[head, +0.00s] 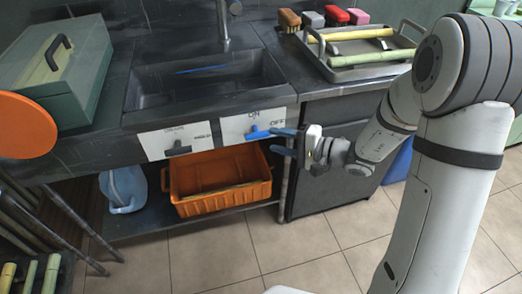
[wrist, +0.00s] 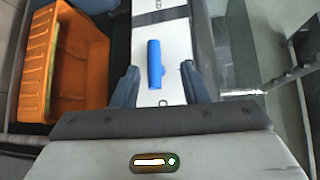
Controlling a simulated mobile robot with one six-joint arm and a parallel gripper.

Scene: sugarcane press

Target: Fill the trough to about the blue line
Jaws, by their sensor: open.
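The trough (head: 150,101) is a dark basin set in the counter, with a blue line (head: 202,69) on its far inner wall. I cannot make out a water level in it. A tap (head: 223,30) stands behind it, with no clear stream visible. On the front, a white panel (head: 232,130) marked ON and OFF carries a blue handle (head: 257,134). My gripper (head: 277,141) is open just right of the handle. In the wrist view, the blue handle (wrist: 154,64) appears between my two spread fingers, apart from both. A second panel to the left has a dark handle (head: 179,149).
An orange crate (head: 194,207) and a blue jug (head: 123,188) are on the shelf below. A metal tray (head: 370,73) with cane pieces and several brushes (head: 290,18) are right of the trough. A green toolbox (head: 83,82) is left. The floor in front is clear.

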